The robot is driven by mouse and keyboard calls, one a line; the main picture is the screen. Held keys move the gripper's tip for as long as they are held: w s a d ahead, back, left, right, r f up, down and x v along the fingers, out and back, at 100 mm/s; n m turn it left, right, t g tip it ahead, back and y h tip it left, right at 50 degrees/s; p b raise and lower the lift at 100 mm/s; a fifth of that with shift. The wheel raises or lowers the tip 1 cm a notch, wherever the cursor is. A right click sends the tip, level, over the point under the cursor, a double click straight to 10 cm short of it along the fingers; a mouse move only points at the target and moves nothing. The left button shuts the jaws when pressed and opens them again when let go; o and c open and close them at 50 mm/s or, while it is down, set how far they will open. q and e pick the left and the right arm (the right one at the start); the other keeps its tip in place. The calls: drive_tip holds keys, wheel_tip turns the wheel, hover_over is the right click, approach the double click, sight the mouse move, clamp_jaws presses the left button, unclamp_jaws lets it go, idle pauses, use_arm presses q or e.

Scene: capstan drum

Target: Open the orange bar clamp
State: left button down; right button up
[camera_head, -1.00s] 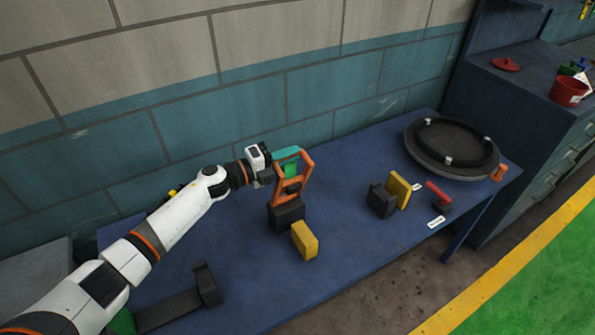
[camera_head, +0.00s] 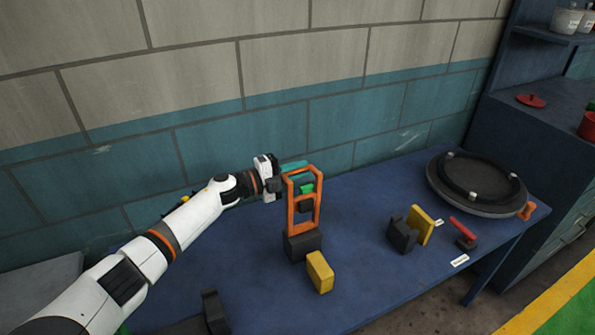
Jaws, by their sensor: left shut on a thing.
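An orange rectangular frame (camera_head: 291,218), which looks like the bar clamp, stands nearly upright on a black block (camera_head: 302,247) on the blue table. Inside it are a green piece (camera_head: 307,189) and a dark piece (camera_head: 306,206). A teal bar (camera_head: 294,165) shows behind its top. My left gripper (camera_head: 275,185) reaches in from the left and is shut at the frame's upper left side, apparently on the orange frame. The fingertips are small and partly hidden. My right gripper is not in view.
On the blue table (camera_head: 370,285), a yellow block (camera_head: 320,272) lies in front of the black block. A black and yellow pair (camera_head: 403,236), a red-handled item (camera_head: 462,228) and a round dark drum (camera_head: 478,205) stand to the right. An orange piece (camera_head: 528,210) is at the table's right edge.

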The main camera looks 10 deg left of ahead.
use_arm(q)
drive_tip(key=c, duration=1.4)
unclamp_jaws()
drive_tip(key=shift+s+d, duration=0.1)
drive_tip(key=shift+s+a, duration=0.1)
drive_tip(key=shift+a, duration=0.25)
drive_tip(key=b+v, duration=0.2)
drive_tip(key=v, duration=0.9)
drive_tip(key=shift+s, duration=0.15)
drive_tip(key=shift+a, duration=0.1)
drive_tip(key=shift+c, duration=0.4)
